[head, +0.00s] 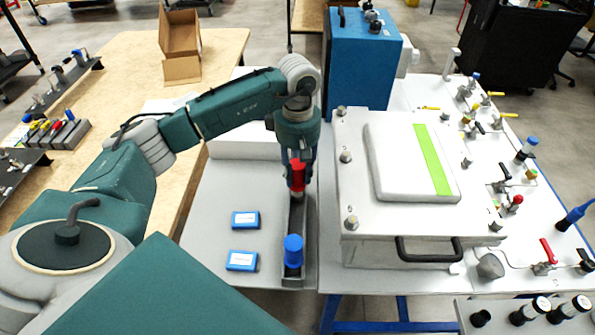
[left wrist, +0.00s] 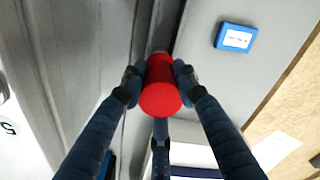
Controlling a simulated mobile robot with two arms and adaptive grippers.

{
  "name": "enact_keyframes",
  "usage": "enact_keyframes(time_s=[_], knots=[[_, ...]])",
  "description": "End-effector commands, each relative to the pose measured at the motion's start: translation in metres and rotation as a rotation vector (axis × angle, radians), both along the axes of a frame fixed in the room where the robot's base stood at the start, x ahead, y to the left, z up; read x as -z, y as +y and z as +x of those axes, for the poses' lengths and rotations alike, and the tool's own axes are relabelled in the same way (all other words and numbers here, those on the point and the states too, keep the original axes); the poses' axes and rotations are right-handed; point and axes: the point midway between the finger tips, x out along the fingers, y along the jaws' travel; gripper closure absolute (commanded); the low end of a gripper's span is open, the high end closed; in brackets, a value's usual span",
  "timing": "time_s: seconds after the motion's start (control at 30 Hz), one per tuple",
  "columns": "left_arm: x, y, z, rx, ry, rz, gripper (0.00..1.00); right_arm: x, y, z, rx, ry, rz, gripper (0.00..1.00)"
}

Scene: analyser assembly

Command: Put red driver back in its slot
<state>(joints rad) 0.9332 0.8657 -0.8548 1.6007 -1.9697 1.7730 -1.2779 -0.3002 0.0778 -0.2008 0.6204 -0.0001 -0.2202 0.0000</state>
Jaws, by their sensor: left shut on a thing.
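The red driver (head: 297,173) is upright in my left gripper (head: 298,168) in the head view, above a narrow grey holder rail (head: 297,215). The left wrist view shows the round red end of the driver (left wrist: 161,97) with my left gripper's fingers (left wrist: 159,80) closed around it. The lower end of the driver is close to the rail; I cannot tell whether it is inside a slot. A blue driver (head: 293,252) stands upright at the near end of the rail. My right gripper does not show.
Two small blue boxes (head: 245,219) (head: 242,261) lie on the grey table left of the rail. A white lidded case (head: 400,185) with a black handle stands close on the right. A tall blue box (head: 362,65) stands behind. Valves and fittings cover the far right.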

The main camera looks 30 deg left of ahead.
Motion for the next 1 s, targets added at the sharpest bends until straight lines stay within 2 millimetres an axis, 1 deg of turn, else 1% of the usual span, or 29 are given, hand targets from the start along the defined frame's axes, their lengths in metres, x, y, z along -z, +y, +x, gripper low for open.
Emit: enact_keyframes(time_s=[1.0], knots=[[0.032, 0.0, 0.0, -0.001, -0.001, 0.0, 1.0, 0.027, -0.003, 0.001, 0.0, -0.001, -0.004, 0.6]])
